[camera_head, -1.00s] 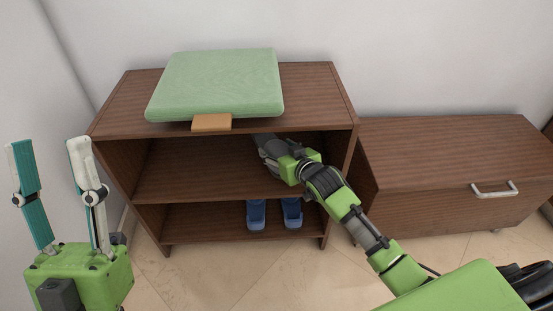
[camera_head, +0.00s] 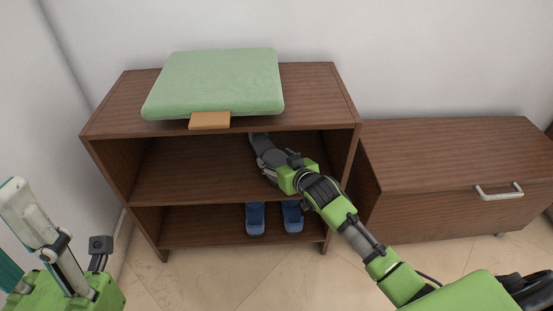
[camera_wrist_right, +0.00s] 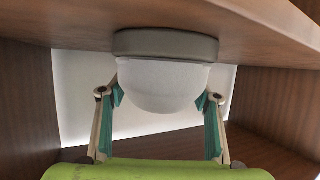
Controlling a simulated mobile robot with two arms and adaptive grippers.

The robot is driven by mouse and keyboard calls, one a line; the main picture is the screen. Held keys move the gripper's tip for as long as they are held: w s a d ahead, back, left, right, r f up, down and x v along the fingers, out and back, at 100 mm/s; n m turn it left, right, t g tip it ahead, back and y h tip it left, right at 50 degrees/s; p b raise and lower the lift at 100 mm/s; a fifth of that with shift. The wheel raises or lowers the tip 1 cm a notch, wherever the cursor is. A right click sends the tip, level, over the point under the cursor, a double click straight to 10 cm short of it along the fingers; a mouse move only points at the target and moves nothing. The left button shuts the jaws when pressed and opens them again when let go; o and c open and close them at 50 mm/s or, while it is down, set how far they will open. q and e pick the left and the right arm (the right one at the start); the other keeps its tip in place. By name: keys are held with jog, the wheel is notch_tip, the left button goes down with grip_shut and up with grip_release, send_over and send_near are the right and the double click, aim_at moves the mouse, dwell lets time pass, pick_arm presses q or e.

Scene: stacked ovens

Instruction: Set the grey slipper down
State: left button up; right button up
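In the right wrist view the slipper (camera_wrist_right: 163,82) shows as a pale rounded end with a grey sole along its upper edge. My right gripper (camera_wrist_right: 160,98) has one teal-padded fingertip against each side of it. The sole meets the wooden board (camera_wrist_right: 70,22) in that picture; I cannot tell if its full length rests there. In the head view my right gripper (camera_head: 260,146) reaches into the upper compartment of the shoe rack (camera_head: 180,172), and the slipper is hard to make out. My left gripper (camera_head: 22,240) is at the left edge, empty, fingers apart and partly cut off.
A pair of blue slippers (camera_head: 256,219) stands on the lower shelf. A green cushion (camera_head: 215,84) lies on top of the rack, with an orange-brown piece (camera_head: 210,121) under its front edge. A wooden drawer cabinet (camera_head: 450,160) is on the right. The upper shelf's left part is clear.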

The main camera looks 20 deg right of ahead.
jog(key=shift+o, duration=1)
jog(key=shift+r, duration=0.15)
